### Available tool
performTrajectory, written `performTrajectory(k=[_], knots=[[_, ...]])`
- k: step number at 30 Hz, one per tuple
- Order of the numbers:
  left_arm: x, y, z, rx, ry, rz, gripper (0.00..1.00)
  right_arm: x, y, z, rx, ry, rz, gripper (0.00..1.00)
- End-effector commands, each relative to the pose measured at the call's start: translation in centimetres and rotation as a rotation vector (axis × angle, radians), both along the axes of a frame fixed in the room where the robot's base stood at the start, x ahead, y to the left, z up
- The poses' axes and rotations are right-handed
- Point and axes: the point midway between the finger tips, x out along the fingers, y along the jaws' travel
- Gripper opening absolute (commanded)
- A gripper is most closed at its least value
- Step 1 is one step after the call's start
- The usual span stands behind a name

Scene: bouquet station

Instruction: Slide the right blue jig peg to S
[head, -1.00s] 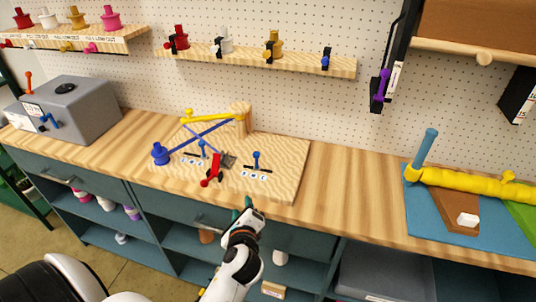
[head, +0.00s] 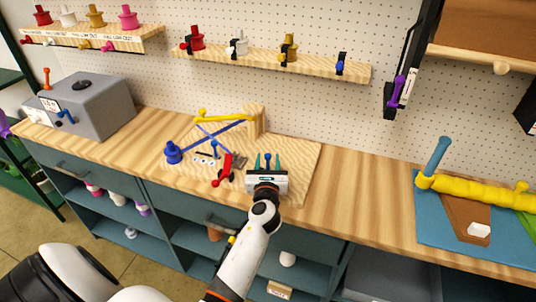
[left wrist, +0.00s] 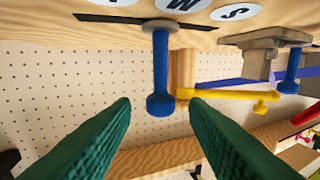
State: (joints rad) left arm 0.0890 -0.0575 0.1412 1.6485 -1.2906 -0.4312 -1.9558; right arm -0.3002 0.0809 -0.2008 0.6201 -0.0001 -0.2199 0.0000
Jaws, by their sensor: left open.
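The right blue jig peg (head: 268,158) stands upright from a dark slot in the wooden jig board (head: 305,160). In the left wrist view the peg (left wrist: 160,75) is between the open fingers, ahead of their tips, with no contact visible. There it is close to the W label (left wrist: 182,4); the S label (left wrist: 235,12) is farther right and another label is cut off at left. My left gripper (head: 268,163) is open at the board's front, its fingers either side of the peg. My right gripper is not in view.
The left blue peg (head: 214,147) and a red lever (head: 224,170) stand just left of my gripper. A yellow bar (head: 222,117) and blue crossing bars lie behind. The counter (head: 365,190) right of the board is clear up to the blue mat (head: 425,232).

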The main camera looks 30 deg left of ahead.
Motion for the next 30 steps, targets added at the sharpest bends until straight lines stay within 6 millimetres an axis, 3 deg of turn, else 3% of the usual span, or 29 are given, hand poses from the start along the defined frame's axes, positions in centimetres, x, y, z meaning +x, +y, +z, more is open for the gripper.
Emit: performTrajectory(k=[6, 17, 24, 30], knots=[[2.1, 1.3, 0.0, -0.002, 0.000, 0.000, 0.41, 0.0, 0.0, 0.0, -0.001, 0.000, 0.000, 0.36], [2.5, 1.5, 0.0, -0.002, 0.000, 0.000, 0.41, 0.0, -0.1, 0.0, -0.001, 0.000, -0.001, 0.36], [2.4, 1.5, 0.0, -0.002, 0.000, 0.000, 0.02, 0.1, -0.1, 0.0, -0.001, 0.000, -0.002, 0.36], [2.4, 1.5, 0.0, -0.002, 0.000, 0.000, 0.00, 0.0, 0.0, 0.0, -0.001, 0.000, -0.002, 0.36]])
